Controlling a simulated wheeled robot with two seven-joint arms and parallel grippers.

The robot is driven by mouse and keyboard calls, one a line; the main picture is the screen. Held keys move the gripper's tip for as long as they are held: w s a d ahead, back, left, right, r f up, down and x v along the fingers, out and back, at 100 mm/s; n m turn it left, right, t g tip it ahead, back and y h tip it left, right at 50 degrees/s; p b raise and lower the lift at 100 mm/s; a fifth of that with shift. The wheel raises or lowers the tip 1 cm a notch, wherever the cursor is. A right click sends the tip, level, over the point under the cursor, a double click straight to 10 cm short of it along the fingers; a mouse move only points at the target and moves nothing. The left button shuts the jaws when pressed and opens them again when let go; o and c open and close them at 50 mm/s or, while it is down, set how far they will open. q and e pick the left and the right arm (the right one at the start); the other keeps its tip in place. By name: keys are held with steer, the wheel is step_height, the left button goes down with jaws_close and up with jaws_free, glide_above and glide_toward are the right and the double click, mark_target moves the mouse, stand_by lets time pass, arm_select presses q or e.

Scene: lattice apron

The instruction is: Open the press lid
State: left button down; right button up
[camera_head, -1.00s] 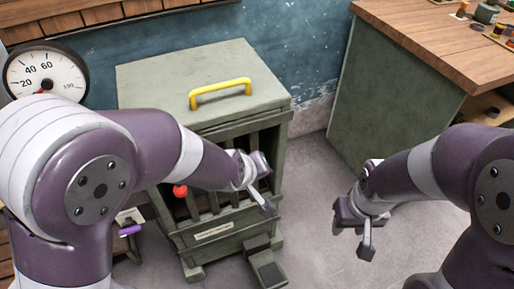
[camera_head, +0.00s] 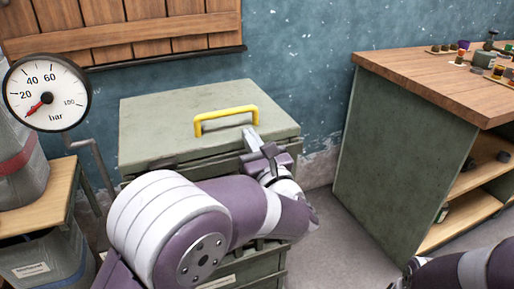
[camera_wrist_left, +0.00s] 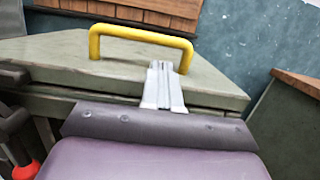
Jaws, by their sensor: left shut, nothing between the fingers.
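The press is a grey-green cabinet with a flat lid (camera_head: 165,131) on top. The lid is down and carries a yellow bar handle (camera_head: 226,113), which also shows in the left wrist view (camera_wrist_left: 140,34). My left gripper (camera_head: 250,136) is at the lid's front edge, just in front of the handle's right end, and does not hold it. In the left wrist view its fingers (camera_wrist_left: 161,72) are together with nothing between them, pointing at the lid below the handle. My left arm hides much of the press front. Of my right arm only a part shows at the bottom right; its fingers are not visible.
A pressure gauge (camera_head: 46,94) stands at the left by a wooden bench (camera_head: 45,195). A workbench (camera_head: 430,75) with small items on top stands at the right. Wooden shutters (camera_head: 130,30) are on the wall behind. Floor shows between press and workbench.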

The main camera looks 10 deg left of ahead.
mark_target(244, 126)
arm_select(q)
steer(key=shift+x, duration=2.35)
steer(key=shift+r, duration=0.1)
